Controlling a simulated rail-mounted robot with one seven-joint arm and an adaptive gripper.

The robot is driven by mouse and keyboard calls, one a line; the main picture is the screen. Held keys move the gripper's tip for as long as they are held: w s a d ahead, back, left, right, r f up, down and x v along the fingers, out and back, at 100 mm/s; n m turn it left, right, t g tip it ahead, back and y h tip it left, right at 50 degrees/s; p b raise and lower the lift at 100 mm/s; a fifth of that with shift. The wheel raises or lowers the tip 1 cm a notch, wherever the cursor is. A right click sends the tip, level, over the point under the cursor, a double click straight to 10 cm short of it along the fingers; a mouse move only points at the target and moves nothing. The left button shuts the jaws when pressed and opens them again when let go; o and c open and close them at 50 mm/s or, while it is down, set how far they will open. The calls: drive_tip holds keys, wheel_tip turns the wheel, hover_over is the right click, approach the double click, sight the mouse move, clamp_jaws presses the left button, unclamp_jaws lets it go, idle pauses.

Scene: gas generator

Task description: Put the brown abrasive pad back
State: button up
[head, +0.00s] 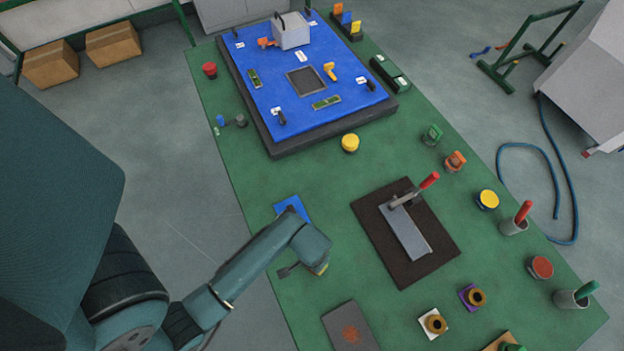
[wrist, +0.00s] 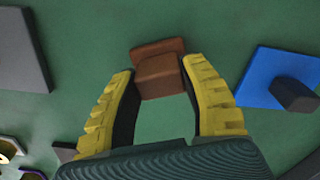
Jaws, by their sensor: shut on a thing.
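The brown abrasive pad (wrist: 157,76) is between the two yellow-and-black fingertips of my gripper (wrist: 160,68) in the wrist view. My gripper is shut on it, with one finger on each side, over the green surface. The wrist view does not make clear whether the pad touches that surface. In the head view my gripper (head: 318,268) is over the left part of the green table, and I cannot make out the pad there. A blue plate (head: 290,205) lies just beyond it, partly hidden by my arm. It also shows right of my gripper in the wrist view (wrist: 257,72), with a dark block on it.
A grey plate with a rusty patch (head: 342,318) lies nearer me. A dark brown mat (head: 375,220) with a red-handled clamp (head: 410,193) is to the right. Two ringed parts (head: 433,323) stand at the lower right. The blue board (head: 310,105) is at the far end.

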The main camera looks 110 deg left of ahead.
drive_tip(key=shift+f, duration=0.1)
drive_tip(key=o, duration=1.1)
drive_tip(key=shift+c, duration=0.2)
wheel_tip(320, 180, up, 12)
drive_tip(key=p, duration=0.3)
